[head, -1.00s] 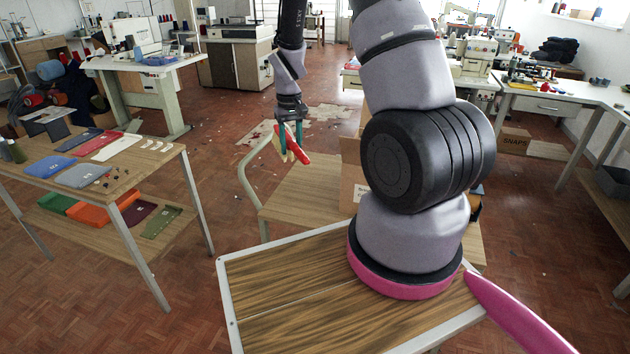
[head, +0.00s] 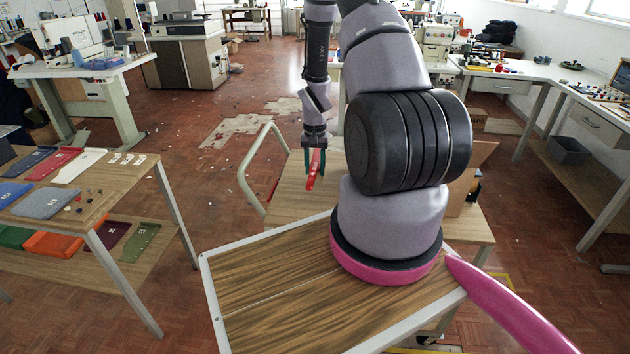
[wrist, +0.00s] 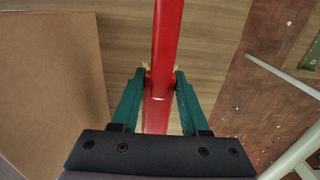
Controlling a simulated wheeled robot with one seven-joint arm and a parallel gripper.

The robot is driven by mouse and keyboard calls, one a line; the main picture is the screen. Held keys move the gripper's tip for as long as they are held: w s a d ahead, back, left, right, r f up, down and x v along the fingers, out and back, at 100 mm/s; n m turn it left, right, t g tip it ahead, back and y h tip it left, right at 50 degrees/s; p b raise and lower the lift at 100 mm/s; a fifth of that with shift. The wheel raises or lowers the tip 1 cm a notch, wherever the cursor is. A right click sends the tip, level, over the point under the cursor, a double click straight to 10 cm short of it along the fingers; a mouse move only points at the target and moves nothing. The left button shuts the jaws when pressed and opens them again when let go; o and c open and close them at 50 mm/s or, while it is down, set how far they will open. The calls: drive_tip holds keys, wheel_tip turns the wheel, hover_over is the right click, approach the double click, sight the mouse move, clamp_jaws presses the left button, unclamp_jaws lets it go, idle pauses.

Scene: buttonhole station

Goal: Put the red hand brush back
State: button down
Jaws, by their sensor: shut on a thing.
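The red hand brush (head: 313,170) is in my gripper (head: 315,156), above a wooden trolley top in the head view. In the wrist view the brush's red handle (wrist: 162,60) runs up and down the picture between the two green fingers of my gripper (wrist: 160,85). The fingers are shut on it. Pale bristles show a little at either side by the fingertips. The brush's far end runs out of the wrist view at the top.
The trolley top (head: 288,200) has a bent metal handle (head: 246,172) on its left. A cardboard box (head: 478,165) stands at its right, partly behind my arm. A table with folded cloth pieces (head: 47,203) is at the left. Brown tiled floor (head: 205,190) lies open between them.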

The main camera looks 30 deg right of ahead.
sight(315, 164)
drive_tip(key=shift+f, duration=2.45)
drive_tip(key=shift+f, duration=0.3)
drive_tip(key=shift+f, duration=0.3)
drive_tip(key=shift+c, duration=2)
unclamp_jaws()
wheel_tip(315, 164, up, 14)
drive_tip(key=shift+f, duration=0.25)
